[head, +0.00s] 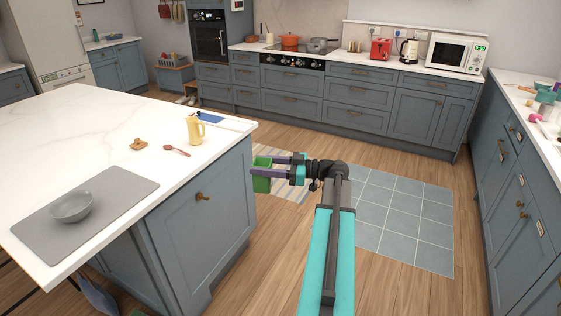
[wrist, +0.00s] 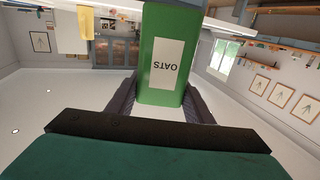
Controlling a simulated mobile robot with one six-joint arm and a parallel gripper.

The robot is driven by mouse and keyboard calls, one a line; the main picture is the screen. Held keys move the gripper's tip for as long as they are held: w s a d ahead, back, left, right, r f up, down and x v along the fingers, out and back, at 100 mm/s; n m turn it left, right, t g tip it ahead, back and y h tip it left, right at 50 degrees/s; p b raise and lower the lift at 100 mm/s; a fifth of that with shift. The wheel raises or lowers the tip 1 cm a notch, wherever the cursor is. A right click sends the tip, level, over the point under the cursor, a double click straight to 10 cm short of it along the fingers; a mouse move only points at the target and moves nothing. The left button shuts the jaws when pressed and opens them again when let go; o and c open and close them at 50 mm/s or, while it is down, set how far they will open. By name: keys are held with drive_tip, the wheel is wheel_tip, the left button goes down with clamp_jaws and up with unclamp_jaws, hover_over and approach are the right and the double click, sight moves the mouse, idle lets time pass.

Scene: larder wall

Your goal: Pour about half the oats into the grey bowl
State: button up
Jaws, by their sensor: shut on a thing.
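The green oats box (wrist: 165,85), with a white label reading OATS, is held between my gripper's two fingers in the wrist view; the lettering appears upside down there. My gripper (head: 268,168) is shut on the oats box in the head view, where the box (head: 261,182) shows beside the right edge of the island, above the floor. The grey bowl (head: 72,206) sits on a grey mat (head: 110,188) at the island's near left, well to the left of my gripper. The inside of the box is hidden.
On the white island top (head: 75,130) stand a yellow jug (head: 195,130), a red-brown spoon (head: 177,149) and a small wooden item (head: 138,144). The island's cabinet side (head: 205,215) lies left of my arm. Tiled floor (head: 400,215) to the right is clear.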

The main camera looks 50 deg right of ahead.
drive_tip(key=w+a+f+n+g+y, duration=0.1)
drive_tip(key=w+a+f, duration=0.2)
drive_tip(key=a, duration=1)
drive_tip(key=w+a+f+n+g+y, duration=0.1)
drive_tip(key=w+a+f+g+y, duration=0.1)
drive_tip(key=a, duration=1.1)
drive_tip(key=w+a+f+n+g+y, duration=0.1)
drive_tip(key=w+a+f, duration=0.3)
drive_tip(key=a, duration=1)
drive_tip(key=shift+w+n+y, duration=0.3)
drive_tip(key=shift+w+n, duration=0.2)
drive_tip(key=shift+w, duration=0.3)
drive_tip(key=shift+a, duration=0.3)
drive_tip(key=shift+s+a+g, duration=0.15)
drive_tip(key=shift+g, duration=0.15)
